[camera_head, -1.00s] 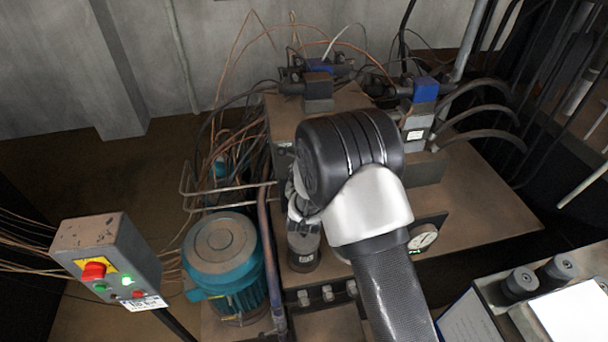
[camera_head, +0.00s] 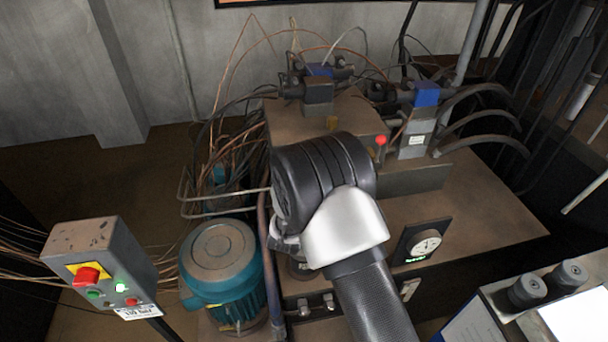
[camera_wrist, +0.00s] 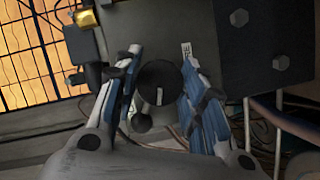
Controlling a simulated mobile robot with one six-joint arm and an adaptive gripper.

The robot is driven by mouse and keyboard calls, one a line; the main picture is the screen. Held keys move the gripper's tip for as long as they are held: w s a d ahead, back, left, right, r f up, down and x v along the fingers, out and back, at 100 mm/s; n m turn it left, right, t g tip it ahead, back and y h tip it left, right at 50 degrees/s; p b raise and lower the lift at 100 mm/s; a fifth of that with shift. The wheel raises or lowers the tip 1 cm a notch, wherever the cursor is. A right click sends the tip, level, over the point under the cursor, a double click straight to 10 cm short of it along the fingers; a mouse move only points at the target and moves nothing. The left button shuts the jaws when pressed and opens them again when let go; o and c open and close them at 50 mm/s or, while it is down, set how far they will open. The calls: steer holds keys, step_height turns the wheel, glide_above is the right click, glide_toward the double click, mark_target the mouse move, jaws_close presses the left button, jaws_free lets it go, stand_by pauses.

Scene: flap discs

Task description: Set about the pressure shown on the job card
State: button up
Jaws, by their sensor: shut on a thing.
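A dark round knob (camera_wrist: 160,82) with a white pointer line sits on a grey block in the wrist view. In the head view my wrist hides the knob and most of my gripper (camera_head: 284,242). A round white pressure gauge (camera_head: 426,244) with a small green display shows right of my arm; its reading is too small to tell.
A teal motor (camera_head: 220,262) stands left of my arm. A control box (camera_head: 100,262) with a red button is at lower left. Hoses and blue-capped valves (camera_head: 426,94) are behind. A bench with a clipboard (camera_head: 470,322) and a white sheet (camera_head: 582,318) is at lower right.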

steer(key=shift+r, duration=0.1)
stand_by(0.3)
steer(key=o, duration=1.1)
steer(key=shift+c, duration=0.2)
steer(key=s+a+r, duration=0.1)
steer(key=s, duration=1)
steer(key=shift+s+r, duration=0.35)
steer(key=shift+s, duration=0.05)
